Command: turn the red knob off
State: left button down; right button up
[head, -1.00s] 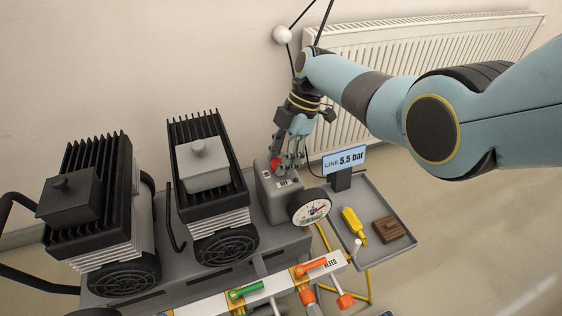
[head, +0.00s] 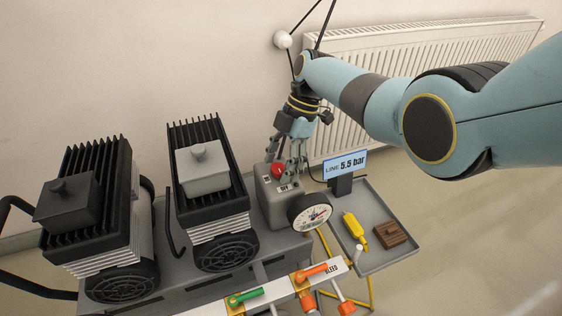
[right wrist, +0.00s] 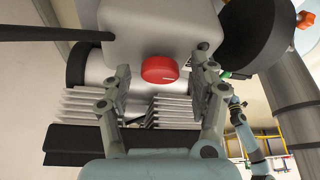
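The red knob (head: 278,170) sits on a grey box (head: 279,207) beside the second compressor. A small label by it seems to read OFF. My right gripper (head: 287,163) is at the knob with its fingers spread. In the right wrist view, the red knob (right wrist: 160,70) shows between the open fingers of my right gripper (right wrist: 164,76), with a gap on each side. A short pale mark shows on the knob. A teal arm with a grey gripper, likely my left gripper (right wrist: 238,108), is small at the lower right; its fingers are unclear.
A round gauge (head: 310,213) is at the box's front. A display (head: 345,165) reads LINE 5.5 bar. A tray (head: 385,262) holds a yellow bottle (head: 355,230) and a brown block (head: 390,233). Green (head: 246,296) and orange (head: 310,273) levers are in front. Finned compressors stand left.

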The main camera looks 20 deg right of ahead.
jog(key=v, duration=1.2)
